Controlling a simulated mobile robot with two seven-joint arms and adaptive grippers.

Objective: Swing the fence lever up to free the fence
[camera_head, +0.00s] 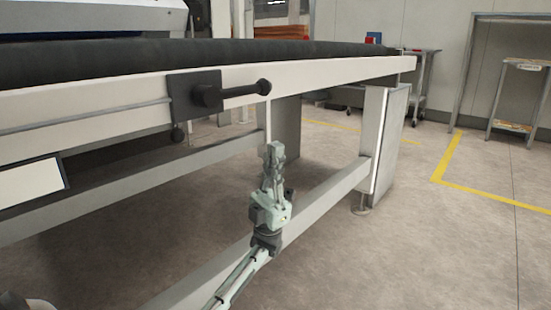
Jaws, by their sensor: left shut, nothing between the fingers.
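The fence lever (240,91) is a dark handle with a round knob at its right end. It sticks out to the right, nearly level, from a dark block (192,97) on the side of the conveyor's white rail. My left gripper (273,148) points up below the knob and a little to its right. It is shut and empty, and a gap separates it from the knob. My right gripper does not show. I cannot make out the fence itself for certain.
The conveyor's white rail (340,72) runs across the view under a dark belt (215,60). A lower beam (325,195) and a leg (385,140) stand near my left gripper. Open floor (450,250) lies to the right, with yellow lines and a stand (518,95) behind.

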